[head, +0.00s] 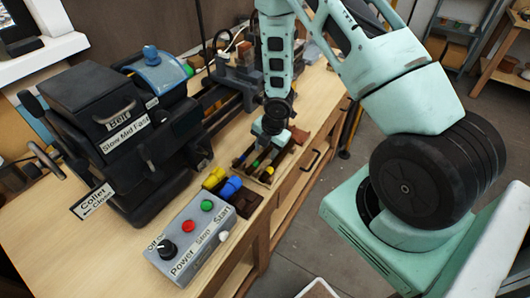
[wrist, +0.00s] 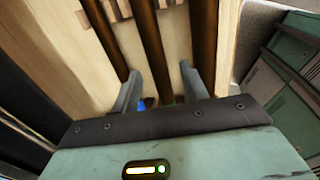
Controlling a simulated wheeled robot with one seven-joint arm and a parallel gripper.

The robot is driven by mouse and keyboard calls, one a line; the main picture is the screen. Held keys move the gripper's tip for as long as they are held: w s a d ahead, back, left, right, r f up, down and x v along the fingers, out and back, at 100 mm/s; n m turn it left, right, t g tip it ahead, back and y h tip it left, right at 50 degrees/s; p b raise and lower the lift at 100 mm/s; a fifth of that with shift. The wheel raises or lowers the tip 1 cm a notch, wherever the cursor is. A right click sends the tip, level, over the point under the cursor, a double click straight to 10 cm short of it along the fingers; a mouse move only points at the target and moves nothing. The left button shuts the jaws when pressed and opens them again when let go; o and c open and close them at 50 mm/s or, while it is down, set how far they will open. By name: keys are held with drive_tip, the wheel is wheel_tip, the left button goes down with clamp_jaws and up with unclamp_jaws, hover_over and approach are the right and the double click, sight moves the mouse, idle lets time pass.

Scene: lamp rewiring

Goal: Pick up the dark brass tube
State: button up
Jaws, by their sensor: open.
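Three dark brown, brass-like tubes run side by side in the wrist view: a left one (wrist: 103,30), a middle one (wrist: 150,38) and a right one (wrist: 203,38). I cannot tell by colour which is the dark brass tube. My gripper (wrist: 160,72) is open, with the middle tube between its fingers and the right tube by the right finger. Contact cannot be made out. In the head view my gripper (head: 270,140) is over a light wooden rack (head: 267,182) of tubes with coloured marks. The gripper hides part of the rack.
A grey control box (head: 193,240) with a knob and buttons stands on the bench in front. Yellow and blue pieces (head: 229,188) lie close to the rack. The bench edge with drawers is at the right.

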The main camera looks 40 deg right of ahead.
clamp_jaws()
drive_tip(key=shift+r, duration=0.1)
